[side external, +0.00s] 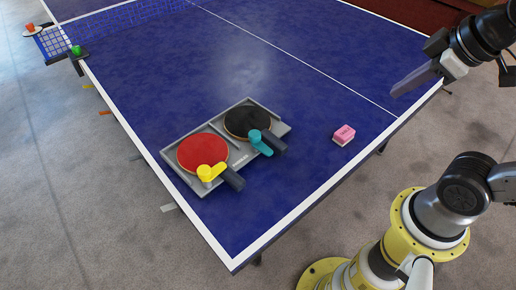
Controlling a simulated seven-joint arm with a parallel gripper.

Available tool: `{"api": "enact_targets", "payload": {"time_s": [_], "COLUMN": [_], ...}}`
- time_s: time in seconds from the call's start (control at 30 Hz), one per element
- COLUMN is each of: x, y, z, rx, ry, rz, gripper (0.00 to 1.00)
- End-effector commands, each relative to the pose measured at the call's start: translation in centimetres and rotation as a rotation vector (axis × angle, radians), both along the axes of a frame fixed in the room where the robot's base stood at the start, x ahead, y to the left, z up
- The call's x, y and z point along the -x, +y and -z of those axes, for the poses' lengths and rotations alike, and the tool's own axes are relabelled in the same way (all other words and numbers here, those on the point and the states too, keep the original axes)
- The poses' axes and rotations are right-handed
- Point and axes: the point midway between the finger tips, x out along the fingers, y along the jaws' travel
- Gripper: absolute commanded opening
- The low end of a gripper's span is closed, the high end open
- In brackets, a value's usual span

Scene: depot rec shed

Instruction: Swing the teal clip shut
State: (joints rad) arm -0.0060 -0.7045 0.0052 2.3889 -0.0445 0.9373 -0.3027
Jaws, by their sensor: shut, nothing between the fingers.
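The teal clip (260,141) sits on a grey tray (284,128) on the blue table. It is beside the neck and dark handle (276,146) of the black paddle (247,121). Its arm points toward the lower right, and I cannot tell whether it lies over the handle. A yellow clip (211,172) reaches across the handle of the red paddle (203,150) in the same tray. My gripper (396,92) is shut and empty above the table's right edge, well apart from the tray.
A pink-and-white block (344,133) lies on the table between the tray and my gripper. A net (130,18) crosses the far end. A green object (77,50) is at the far left edge. The table middle is clear.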

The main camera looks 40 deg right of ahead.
Motion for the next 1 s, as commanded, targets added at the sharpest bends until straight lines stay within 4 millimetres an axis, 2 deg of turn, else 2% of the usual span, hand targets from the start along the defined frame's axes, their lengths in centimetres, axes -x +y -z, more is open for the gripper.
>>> {"api": "enact_targets", "payload": {"time_s": [0.2,0.47,0.67,0.77,1.0], "x": [-5.2,-12.2,-17.1,-19.3,-23.0], "y": [0.6,3.4,6.7,8.8,14.5], "z": [-2.2,-1.9,0.2,2.0,7.9], "rx": [0.154,0.303,0.394,0.431,0.502], "ry": [0.071,0.181,0.269,0.315,0.428], "rz": [-0.262,-0.573,-0.791,-0.893,-1.102], "gripper": [0.00,0.00,0.00,0.00,0.00]}}
